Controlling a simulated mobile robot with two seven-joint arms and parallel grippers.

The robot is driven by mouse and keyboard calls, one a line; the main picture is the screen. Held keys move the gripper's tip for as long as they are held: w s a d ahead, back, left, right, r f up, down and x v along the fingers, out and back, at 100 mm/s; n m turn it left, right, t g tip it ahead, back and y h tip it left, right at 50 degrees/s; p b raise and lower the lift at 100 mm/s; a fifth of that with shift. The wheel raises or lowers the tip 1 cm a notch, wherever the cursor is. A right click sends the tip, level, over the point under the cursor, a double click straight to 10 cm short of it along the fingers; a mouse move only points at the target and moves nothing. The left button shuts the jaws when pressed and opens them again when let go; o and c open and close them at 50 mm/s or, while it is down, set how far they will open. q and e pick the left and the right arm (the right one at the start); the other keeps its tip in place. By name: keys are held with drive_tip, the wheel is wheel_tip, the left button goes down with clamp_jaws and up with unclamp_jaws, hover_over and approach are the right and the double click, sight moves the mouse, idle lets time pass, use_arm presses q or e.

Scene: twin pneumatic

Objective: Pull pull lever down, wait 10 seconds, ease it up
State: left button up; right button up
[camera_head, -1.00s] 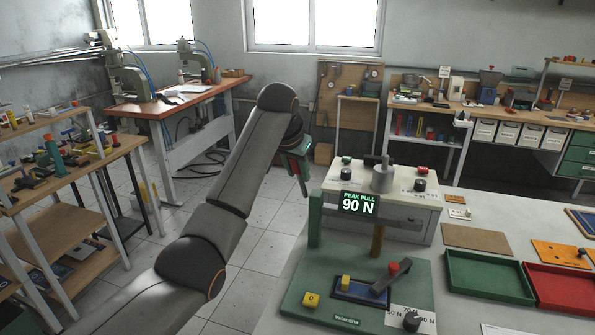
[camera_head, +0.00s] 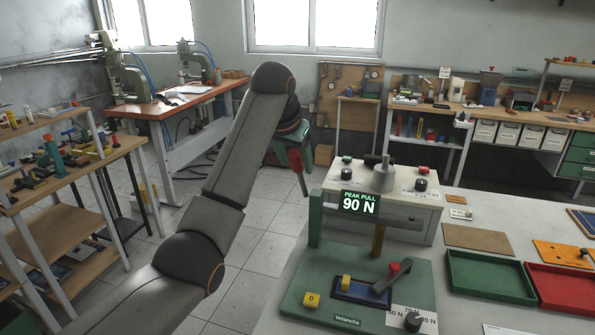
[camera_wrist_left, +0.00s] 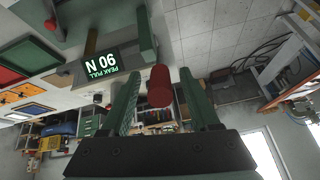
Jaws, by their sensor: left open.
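A green test stand (camera_head: 313,299) stands on the bench with a lit display (camera_head: 360,203) reading PEAK PULL 90 N. A short dark lever with a red knob (camera_head: 394,267) is on its base. My left gripper (camera_head: 300,176) is left of the stand's post, fingers down. The left wrist view shows its two green fingers (camera_wrist_left: 160,76) apart, with a red cylinder (camera_wrist_left: 159,88) appearing between them. It looks like a handle; I cannot tell whether it is the pull lever's or whether the fingers touch it. The display also shows there, upside down (camera_wrist_left: 102,66). My right gripper is not seen.
A pale control box (camera_head: 428,212) with knobs stands behind the stand. Green (camera_head: 487,296) and red (camera_head: 560,304) trays lie to the right. A dial (camera_head: 412,320) is at the base's front right. Open floor lies left of the bench.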

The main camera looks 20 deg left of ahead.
sight(292, 150)
use_arm(q)
drive_tip(key=b+v, duration=0.1)
drive_tip(key=v, duration=0.5)
drive_tip(key=shift+s+r, duration=0.2)
drive_tip(key=shift+r, duration=0.05)
drive_tip(key=shift+s+a+r+p, duration=0.1)
drive_tip(key=shift+s+r+p, duration=0.05)
drive_tip(key=shift+r+p, duration=0.45)
drive_tip(key=shift+s+r+p, duration=0.35)
drive_tip(key=shift+s+p, duration=0.05)
drive_tip(key=shift+p, duration=0.05)
drive_tip(key=shift+f, duration=0.1)
